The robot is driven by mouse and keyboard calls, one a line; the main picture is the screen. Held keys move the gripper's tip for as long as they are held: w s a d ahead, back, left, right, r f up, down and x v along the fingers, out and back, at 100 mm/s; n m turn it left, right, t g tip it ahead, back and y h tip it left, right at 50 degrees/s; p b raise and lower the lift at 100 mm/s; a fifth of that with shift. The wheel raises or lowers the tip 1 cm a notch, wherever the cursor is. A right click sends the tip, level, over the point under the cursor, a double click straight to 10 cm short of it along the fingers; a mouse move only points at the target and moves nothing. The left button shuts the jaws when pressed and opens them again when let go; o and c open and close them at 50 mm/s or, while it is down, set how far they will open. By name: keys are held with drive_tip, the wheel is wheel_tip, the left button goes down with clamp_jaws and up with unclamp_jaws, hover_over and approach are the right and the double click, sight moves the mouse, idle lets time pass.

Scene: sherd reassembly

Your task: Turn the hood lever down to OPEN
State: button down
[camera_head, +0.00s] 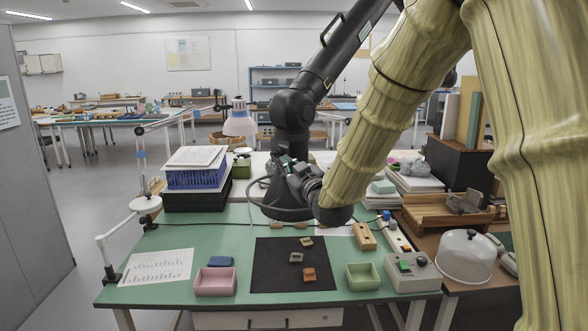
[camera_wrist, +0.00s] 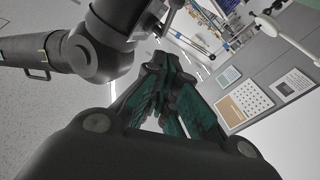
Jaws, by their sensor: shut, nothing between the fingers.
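The black extraction arm (camera_head: 325,75) slopes down from the upper right to a round joint, and its dark hood stands low over the back of the green bench. My gripper (camera_head: 293,178) is at the lower part of this arm, in front of the hood, partly covered by my own arm. In the wrist view my gripper (camera_wrist: 168,65) is shut and empty, its green-padded fingers meeting at the tips. The extraction arm's black tube and joint (camera_wrist: 100,55) are close by at upper left. I cannot clearly make out the lever or its OPEN mark; whether the fingertips touch anything is unclear.
A dark mat (camera_head: 275,278) with several sherds lies between a pink tray (camera_head: 214,283) and a green tray (camera_head: 363,278). A grey control box (camera_head: 412,273) and glass dome (camera_head: 466,258) stand right. A lamp (camera_head: 239,122) stands left of the hood.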

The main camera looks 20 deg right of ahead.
sight(274, 158)
drive_tip(key=shift+w+f+p, duration=0.35)
drive_tip(key=shift+w, duration=0.95)
drive_tip(key=shift+w+f+p, duration=0.35)
drive_tip(key=shift+w, duration=1)
drive_tip(key=shift+w+f+p, duration=0.35)
drive_tip(key=shift+w, duration=0.95)
